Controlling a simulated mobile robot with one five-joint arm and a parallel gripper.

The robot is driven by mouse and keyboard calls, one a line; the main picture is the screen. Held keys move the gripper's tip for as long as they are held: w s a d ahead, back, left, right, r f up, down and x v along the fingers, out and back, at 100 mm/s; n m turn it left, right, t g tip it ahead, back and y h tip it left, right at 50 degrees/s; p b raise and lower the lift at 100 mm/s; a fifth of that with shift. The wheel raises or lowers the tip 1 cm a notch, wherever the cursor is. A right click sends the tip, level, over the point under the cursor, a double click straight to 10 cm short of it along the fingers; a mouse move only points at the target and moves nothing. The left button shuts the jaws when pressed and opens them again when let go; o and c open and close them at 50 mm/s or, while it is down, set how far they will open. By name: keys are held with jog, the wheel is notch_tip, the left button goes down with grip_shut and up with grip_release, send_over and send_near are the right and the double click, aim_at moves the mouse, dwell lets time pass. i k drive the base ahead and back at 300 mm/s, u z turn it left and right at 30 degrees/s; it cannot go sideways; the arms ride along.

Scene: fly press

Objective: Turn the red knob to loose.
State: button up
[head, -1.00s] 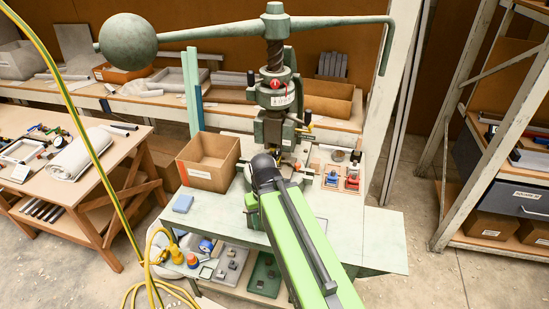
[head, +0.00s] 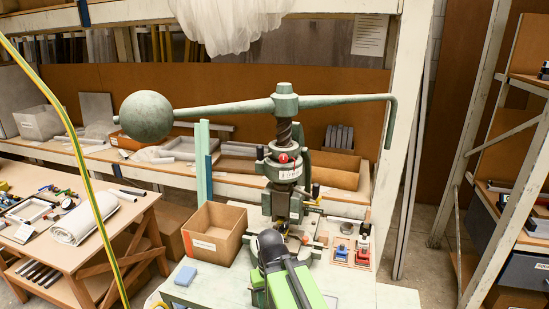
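The red knob (head: 283,158) sits on the front of the fly press's collar, above a pale label plate (head: 289,174) with small marks too small to read. The green fly press (head: 286,104) stands on the bench, with its screw, long arm and ball weight (head: 146,116) on the left. My green and black arm rises from the bottom of the head view, below the press head. My gripper lies beyond the dark arm joint and its fingers are hidden, so I cannot see whether it touches anything. It is well below the knob.
An open cardboard box (head: 213,234) and a blue block (head: 186,275) are on the bench left of the press. A small tray with blue and red items (head: 352,250) is on the right. A yellow-green cable (head: 62,155) hangs at the left. A shelf rack stands at right.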

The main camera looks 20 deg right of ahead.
aim_at(283, 158)
jog(key=u, duration=0.25)
jog(key=k, duration=1.2)
jog(key=z, duration=4.9)
jog(key=k, duration=1)
jog(key=u, duration=5.95)
